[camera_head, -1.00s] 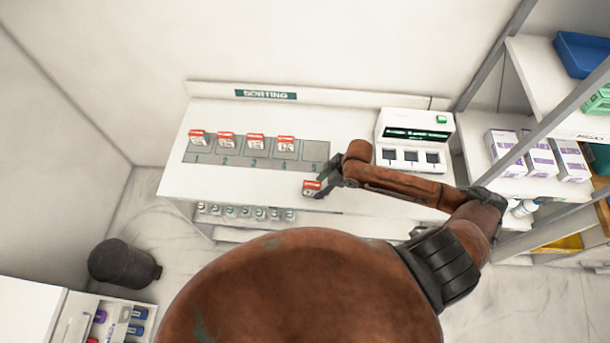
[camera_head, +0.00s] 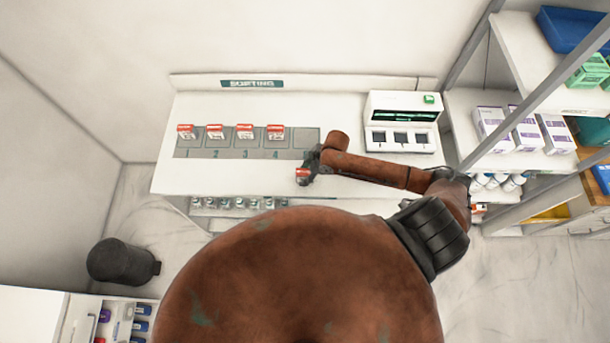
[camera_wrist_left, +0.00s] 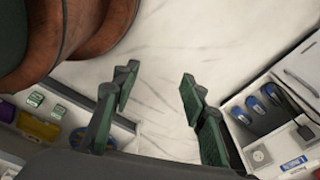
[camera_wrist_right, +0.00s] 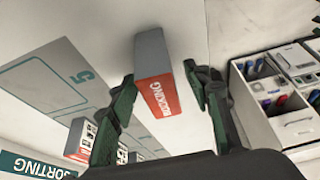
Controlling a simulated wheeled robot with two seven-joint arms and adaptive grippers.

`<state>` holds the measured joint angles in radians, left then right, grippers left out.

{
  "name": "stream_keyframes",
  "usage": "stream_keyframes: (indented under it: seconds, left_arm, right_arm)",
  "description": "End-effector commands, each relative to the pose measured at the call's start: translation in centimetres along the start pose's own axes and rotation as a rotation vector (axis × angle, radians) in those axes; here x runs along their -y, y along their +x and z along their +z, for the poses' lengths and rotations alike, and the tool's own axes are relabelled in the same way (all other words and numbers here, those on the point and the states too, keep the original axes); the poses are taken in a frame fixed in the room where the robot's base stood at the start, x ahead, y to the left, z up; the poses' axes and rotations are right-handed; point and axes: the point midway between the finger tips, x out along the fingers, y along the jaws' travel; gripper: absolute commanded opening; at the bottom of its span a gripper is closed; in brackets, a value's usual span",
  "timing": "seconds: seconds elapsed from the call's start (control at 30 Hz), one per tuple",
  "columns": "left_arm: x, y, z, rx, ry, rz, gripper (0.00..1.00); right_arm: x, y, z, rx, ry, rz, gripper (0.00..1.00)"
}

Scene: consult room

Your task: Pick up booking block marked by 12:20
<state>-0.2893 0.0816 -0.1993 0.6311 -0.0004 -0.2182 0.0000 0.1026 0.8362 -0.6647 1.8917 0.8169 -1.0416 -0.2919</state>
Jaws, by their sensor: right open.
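A red and grey block (camera_head: 302,175) stands alone on the white counter, just in front of slot 5; its face reads BOOKING in the right wrist view (camera_wrist_right: 153,75). My right gripper (camera_wrist_right: 160,80) is open, with one finger on each side of this block. Whether the fingers touch it I cannot tell. Several similar red-topped blocks stand in the row: above slot 1 (camera_head: 185,132), slot 2 (camera_head: 214,133), slot 3 (camera_head: 244,132) and slot 4 (camera_head: 275,132). Their times are too small to read. My left gripper (camera_wrist_left: 158,84) is open and empty above the floor.
A white device with a green display (camera_head: 401,122) stands at the counter's right. The SORTING sign (camera_head: 252,84) is along the back. Shelves with boxes (camera_head: 522,132) are on the right. A dark bin (camera_head: 122,262) stands on the floor at left. The counter's left front is clear.

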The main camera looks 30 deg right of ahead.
Motion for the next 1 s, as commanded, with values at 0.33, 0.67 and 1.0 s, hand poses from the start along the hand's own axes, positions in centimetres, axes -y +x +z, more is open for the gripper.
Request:
stream_keyframes:
  seconds: [0.33,0.67,1.0]
  left_arm:
    - [-0.2,0.0,1.7,0.022,-0.004,0.002,0.4]
    - [-0.4,-0.1,2.5,0.033,-0.005,0.003,0.4]
    - [-0.3,0.0,1.3,0.018,-0.003,0.003,0.4]
  right_arm:
    - [0.0,0.0,0.0,0.0,0.0,0.0,0.28]
    - [0.0,0.0,0.0,0.0,0.0,0.0,0.05]
    - [0.0,-0.1,-0.1,-0.001,0.0,0.0,0.0]
